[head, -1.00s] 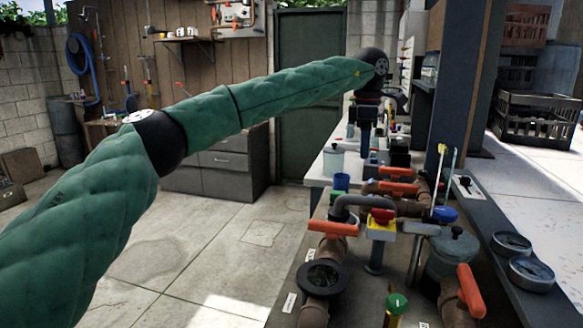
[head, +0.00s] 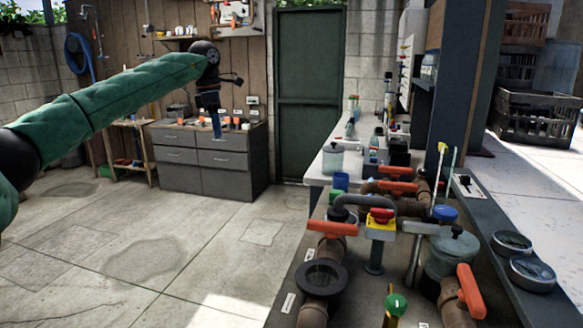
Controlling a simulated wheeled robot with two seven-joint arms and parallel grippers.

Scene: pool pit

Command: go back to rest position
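My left gripper (head: 216,128) is in the upper left part of the head view, at the end of my green-sleeved arm. It points down in the air, and in the picture it overlaps the grey drawer cabinet by the back wall. It is small and dark here, so I cannot make out whether its fingers are apart or together. I see nothing clearly held in it. My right gripper is not in view.
A bench with brown pipes, orange valve handles (head: 332,229) and a red-and-yellow emergency button (head: 380,222) stands at the right. A grey drawer cabinet (head: 205,160) stands at the back. The concrete floor (head: 150,250) at the left is clear.

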